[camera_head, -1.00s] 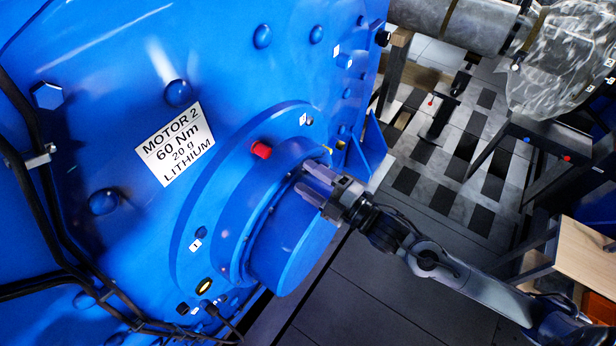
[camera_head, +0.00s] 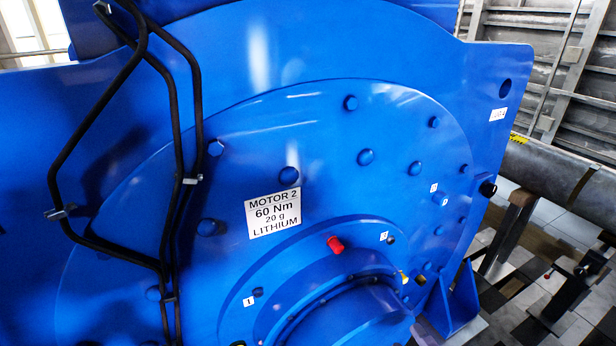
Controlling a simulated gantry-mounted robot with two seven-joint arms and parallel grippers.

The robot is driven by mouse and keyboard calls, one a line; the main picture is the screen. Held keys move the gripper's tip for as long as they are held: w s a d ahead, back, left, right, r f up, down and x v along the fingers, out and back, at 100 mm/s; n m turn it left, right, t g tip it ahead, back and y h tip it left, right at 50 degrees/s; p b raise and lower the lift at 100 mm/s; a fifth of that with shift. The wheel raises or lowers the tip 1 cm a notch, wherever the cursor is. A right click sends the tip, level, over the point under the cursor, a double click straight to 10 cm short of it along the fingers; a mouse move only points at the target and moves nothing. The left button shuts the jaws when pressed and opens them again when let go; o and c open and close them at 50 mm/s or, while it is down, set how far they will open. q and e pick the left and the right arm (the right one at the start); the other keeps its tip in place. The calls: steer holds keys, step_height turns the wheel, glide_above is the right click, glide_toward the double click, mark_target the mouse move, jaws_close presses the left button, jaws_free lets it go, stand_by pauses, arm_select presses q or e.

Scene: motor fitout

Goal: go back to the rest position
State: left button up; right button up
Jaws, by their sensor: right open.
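The big blue motor (camera_head: 330,130) fills most of the head view. A red cap (camera_head: 335,244) sits on the ring around the hub (camera_head: 350,315), which is cut off by the bottom edge. My left gripper is not in view.
Black cables (camera_head: 178,150) run down the motor's left face. A blue bracket (camera_head: 456,300) stands at the lower right. Beyond it are a grey pipe (camera_head: 565,180) on a stand, a tiled floor (camera_head: 535,270) and a ribbed wall at the upper right.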

steer(key=s+d+f+m+g+h, duration=0.2)
steer(key=s+f+m+g+h, duration=0.6)
steer(key=s+f+m+g, duration=1.05)
arm_select(q)
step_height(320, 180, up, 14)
steer(key=p, duration=1.4)
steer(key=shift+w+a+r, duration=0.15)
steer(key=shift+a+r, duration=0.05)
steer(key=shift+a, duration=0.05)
arm_select(e)
step_height(320, 180, up, 14)
steer(key=s+n+t, duration=0.2)
steer(key=t, duration=0.3)
steer(key=shift+r, duration=0.2)
steer(key=shift+s, duration=0.1)
